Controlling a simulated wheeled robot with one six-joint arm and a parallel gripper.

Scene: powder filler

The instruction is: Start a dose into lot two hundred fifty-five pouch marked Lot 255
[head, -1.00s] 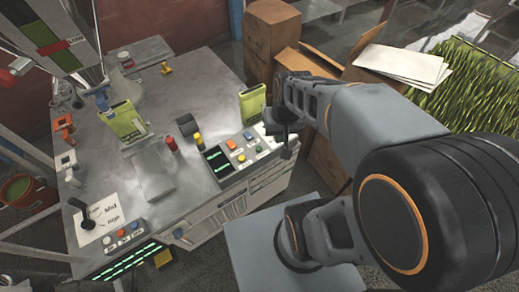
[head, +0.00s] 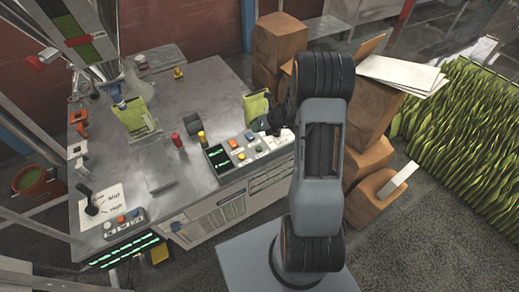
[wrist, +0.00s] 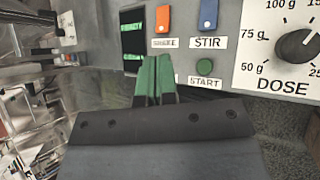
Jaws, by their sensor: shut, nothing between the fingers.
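A green pouch (head: 135,118) stands on the metal bench below the filler, and a second green pouch (head: 257,107) stands at its right, partly covered by my arm. I cannot read a lot number on either. The DOSE knob (wrist: 297,45) is at far right.
A lit display (wrist: 132,45) is behind the fingertips. Red (head: 176,140) and yellow (head: 202,137) small items stand near the bench's front. A lever plate marked Mid and High (head: 103,208) is at front left.

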